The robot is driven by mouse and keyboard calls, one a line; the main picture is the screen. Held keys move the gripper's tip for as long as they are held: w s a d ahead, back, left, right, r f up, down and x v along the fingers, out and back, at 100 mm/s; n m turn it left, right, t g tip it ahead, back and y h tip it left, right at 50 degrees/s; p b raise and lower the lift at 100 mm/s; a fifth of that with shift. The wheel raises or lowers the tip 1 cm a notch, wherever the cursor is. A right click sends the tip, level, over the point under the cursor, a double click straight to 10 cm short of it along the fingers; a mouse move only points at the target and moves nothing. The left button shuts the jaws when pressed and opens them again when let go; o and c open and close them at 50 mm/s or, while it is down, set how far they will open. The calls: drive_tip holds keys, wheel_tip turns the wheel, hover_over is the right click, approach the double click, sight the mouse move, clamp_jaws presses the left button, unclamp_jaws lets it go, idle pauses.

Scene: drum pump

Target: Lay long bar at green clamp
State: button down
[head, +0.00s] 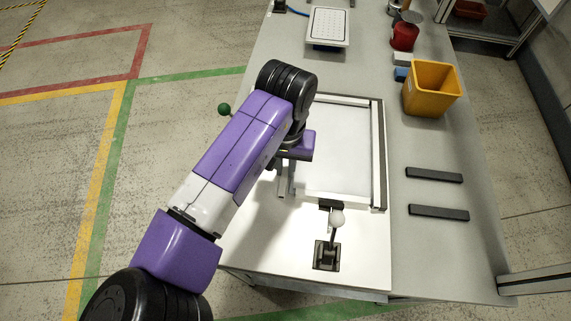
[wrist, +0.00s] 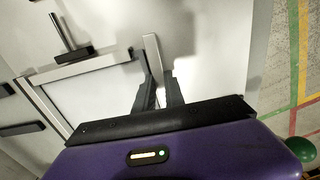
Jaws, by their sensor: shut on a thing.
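My gripper (wrist: 160,92) is shut on a long grey bar (wrist: 153,55), which sticks out beyond the fingertips. In the head view the near end of this bar (head: 282,187) shows below my wrist, along the left side of the pale fixture panel (head: 340,150). I cannot tell whether it touches the panel. The green clamp shows only by its green ball knob (head: 224,109), left of my forearm; the knob also shows in the wrist view (wrist: 302,149). The rest of this clamp is hidden behind my arm.
A white-knobbed clamp (head: 326,253) stands at the near side, by a near bar (wrist: 85,68). A right bar (head: 379,150) lines the panel. Two dark strips (head: 434,174), a yellow bin (head: 432,88) and a red can (head: 404,36) stand to the right.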

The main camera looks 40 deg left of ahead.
drive_tip(key=shift+f, duration=0.2)
drive_tip(key=c, duration=1.5)
unclamp_jaws()
drive_tip(key=shift+f, duration=0.1)
drive_tip(key=shift+o, duration=0.5)
drive_tip(key=shift+d, duration=0.1)
drive_tip(key=shift+f, duration=0.1)
wheel_tip(320, 180, up, 13)
drive_tip(key=b, duration=0.1)
